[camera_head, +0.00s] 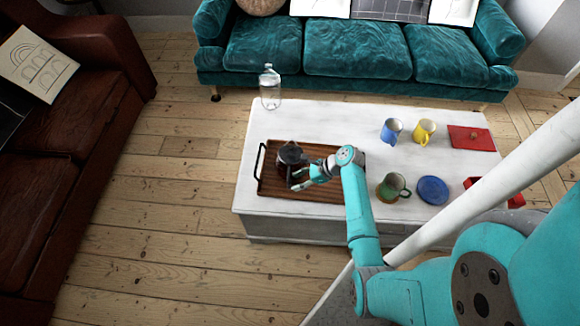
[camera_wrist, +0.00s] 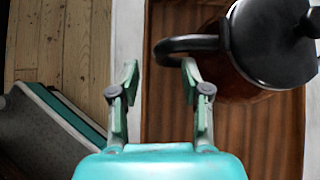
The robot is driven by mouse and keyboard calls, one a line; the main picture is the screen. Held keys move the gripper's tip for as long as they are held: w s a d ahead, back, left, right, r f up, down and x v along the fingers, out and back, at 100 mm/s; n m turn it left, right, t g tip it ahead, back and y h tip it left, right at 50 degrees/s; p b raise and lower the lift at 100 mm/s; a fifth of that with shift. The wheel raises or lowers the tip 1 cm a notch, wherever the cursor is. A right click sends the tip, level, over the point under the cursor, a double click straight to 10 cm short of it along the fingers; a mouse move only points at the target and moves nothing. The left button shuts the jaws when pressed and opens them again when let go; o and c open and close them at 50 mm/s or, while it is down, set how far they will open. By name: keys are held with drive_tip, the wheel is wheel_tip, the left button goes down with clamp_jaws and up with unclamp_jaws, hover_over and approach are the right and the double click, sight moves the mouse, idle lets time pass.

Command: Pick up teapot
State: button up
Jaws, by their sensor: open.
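The teapot (camera_head: 289,157) has a dark lid and a dark, see-through body. It stands on a brown wooden tray (camera_head: 268,186) on the white table. In the wrist view the teapot (camera_wrist: 275,45) is at the upper right, with its black curved handle (camera_wrist: 185,45) reaching left. My gripper (camera_wrist: 160,80) is open, its two fingertips just below the handle in the picture, with nothing held between them. In the head view my gripper (camera_head: 298,179) is close to the teapot's right side. I cannot tell whether it touches the handle.
A teal sofa (camera_head: 357,50) is behind.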

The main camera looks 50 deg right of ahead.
sight(289, 184)
drive_tip(key=shift+x, duration=2.65)
clamp_jaws()
drive_tip(key=shift+r, duration=0.1)
